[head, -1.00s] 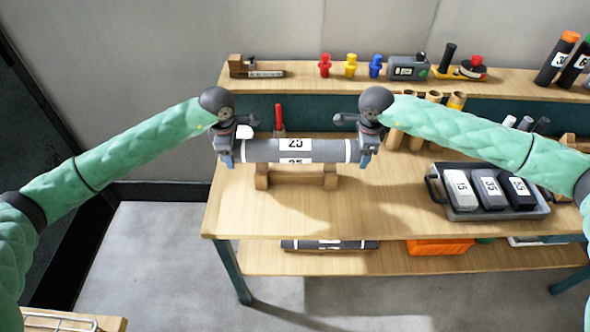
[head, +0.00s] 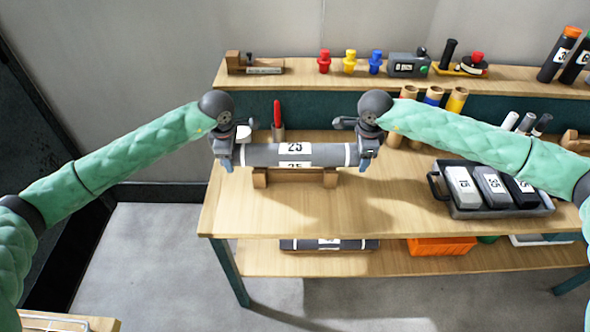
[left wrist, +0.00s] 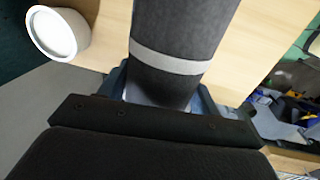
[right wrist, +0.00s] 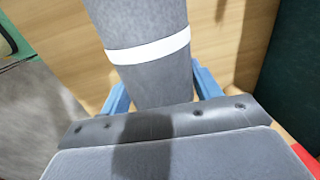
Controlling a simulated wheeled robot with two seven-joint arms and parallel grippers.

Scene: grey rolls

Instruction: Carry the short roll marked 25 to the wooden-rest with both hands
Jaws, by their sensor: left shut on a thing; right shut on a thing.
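The short grey roll marked 25 (head: 262,154) is level, with white bands near its ends. My left gripper (head: 226,162) is shut on its left end and my right gripper (head: 368,160) is shut on its right end. The roll also shows between the jaws in the left wrist view (left wrist: 178,30) and the right wrist view (right wrist: 140,25). The wooden rest (head: 296,179) stands on the table directly beneath the roll, its upper part hidden by it. I cannot tell whether the roll touches the rest.
A grey tray (head: 490,209) with several marked blocks sits at the table's right. The table front (head: 310,218) is clear. A lower shelf holds another roll (head: 300,244) and an orange bin (head: 440,246).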

